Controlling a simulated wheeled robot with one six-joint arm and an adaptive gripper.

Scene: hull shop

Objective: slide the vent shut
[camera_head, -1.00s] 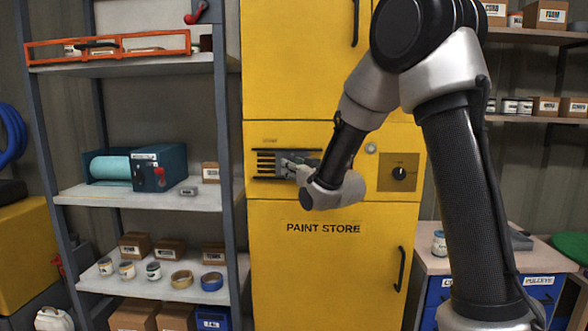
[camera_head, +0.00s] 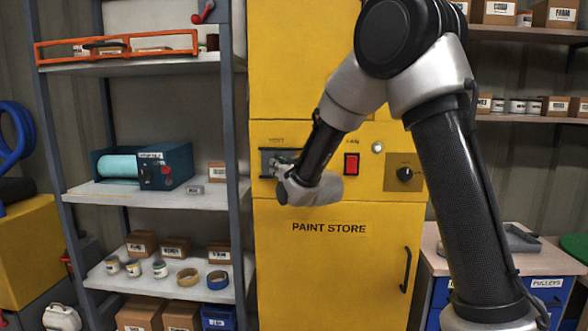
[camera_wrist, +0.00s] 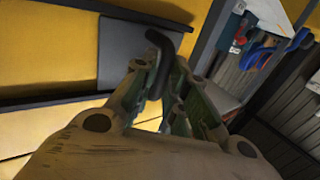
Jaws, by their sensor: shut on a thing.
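The vent is a framed opening in the yellow PAINT STORE cabinet (camera_head: 310,265), with a flat grey sliding plate (camera_head: 268,156). The plate lies at the left of the frame, and no dark slots show around it. The plate also shows in the wrist view (camera_wrist: 122,50), with a dark curved handle (camera_wrist: 157,45) at its edge. My gripper (camera_head: 277,164) is in front of the plate. In the wrist view its fingers (camera_wrist: 158,88) are closed around the handle. My gripper and forearm hide part of the vent's lower right.
A red switch (camera_head: 351,164) and a black knob (camera_head: 404,174) sit right of the vent. A grey-framed shelf unit (camera_head: 238,215) with boxes and tins stands close on the left. A drawer bench (camera_head: 445,262) stands to the right.

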